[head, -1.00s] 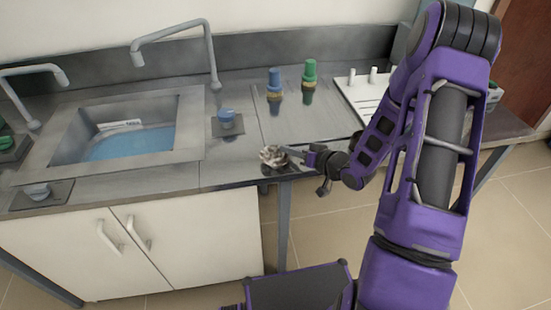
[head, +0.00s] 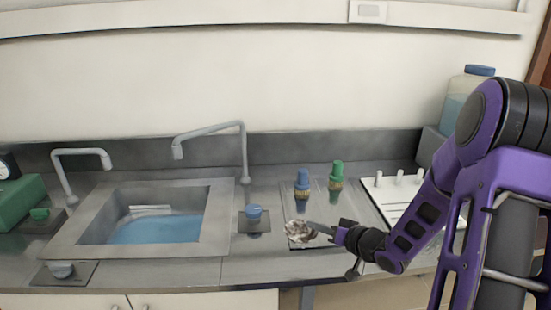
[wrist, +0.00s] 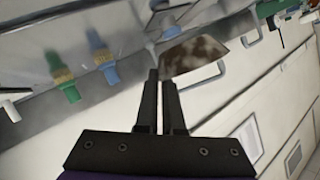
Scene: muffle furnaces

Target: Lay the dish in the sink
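The dish (head: 298,229) is small, pale and stained brown. In the head view it shows at my gripper's tip, in front of the dark panel on the counter. In the wrist view the dish (wrist: 195,58) sits tilted at the fingertips. My gripper (head: 318,229) has its two fingers close together on the dish's edge; the fingers also show in the wrist view (wrist: 160,76). The sink (head: 225,210) is a square metal basin left of my gripper, with blue water (head: 158,230) in it. I cannot tell the dish's exact height above the counter.
A blue-topped fitting (head: 254,213) stands between sink and dish. A tall bent faucet (head: 243,150) rises behind it. A blue fitting (head: 302,185) and a green one (head: 336,177) stand behind the dish. A white panel with pegs (head: 392,205) lies to the right.

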